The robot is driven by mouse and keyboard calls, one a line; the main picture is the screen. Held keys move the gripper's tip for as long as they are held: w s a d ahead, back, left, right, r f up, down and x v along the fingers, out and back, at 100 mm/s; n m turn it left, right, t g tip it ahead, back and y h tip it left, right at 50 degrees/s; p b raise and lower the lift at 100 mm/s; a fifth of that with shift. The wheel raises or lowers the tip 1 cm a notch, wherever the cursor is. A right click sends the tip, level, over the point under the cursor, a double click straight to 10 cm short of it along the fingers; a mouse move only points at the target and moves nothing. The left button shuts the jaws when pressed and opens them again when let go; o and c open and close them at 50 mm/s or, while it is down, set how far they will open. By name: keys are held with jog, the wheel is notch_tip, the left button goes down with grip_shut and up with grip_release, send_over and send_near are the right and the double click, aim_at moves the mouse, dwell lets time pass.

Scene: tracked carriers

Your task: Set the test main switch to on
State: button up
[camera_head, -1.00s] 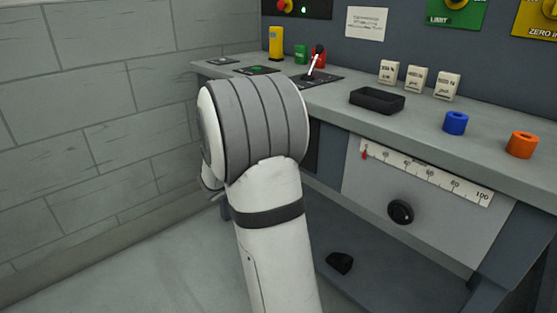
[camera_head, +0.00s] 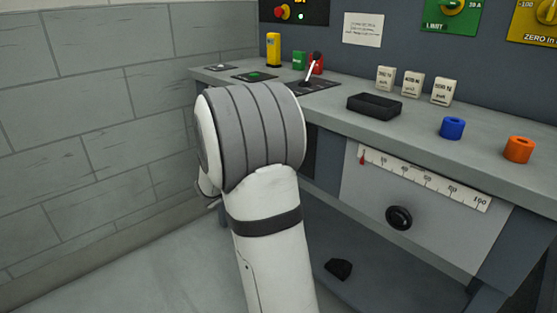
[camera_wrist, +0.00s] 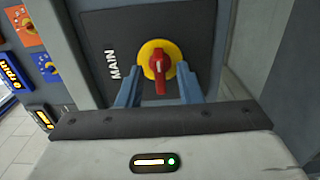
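The main switch (camera_wrist: 158,62) shows in the wrist view as a red handle on a yellow disc, on a dark plate lettered MAIN. Its red handle points down in that picture. My gripper (camera_wrist: 159,73) is open, with one blue finger on each side of the handle and gaps visible between. I cannot tell how far the fingertips are from the plate. In the head view my arm hides my gripper and this switch.
A block wall (camera_head: 90,120) stands left. A black lump (camera_head: 339,269) lies low beneath the bench.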

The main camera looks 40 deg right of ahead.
jog(key=a+p, duration=0.2)
jog(key=a, duration=0.5)
jog(key=shift+s+a, duration=0.25)
jog(key=shift+s, duration=0.05)
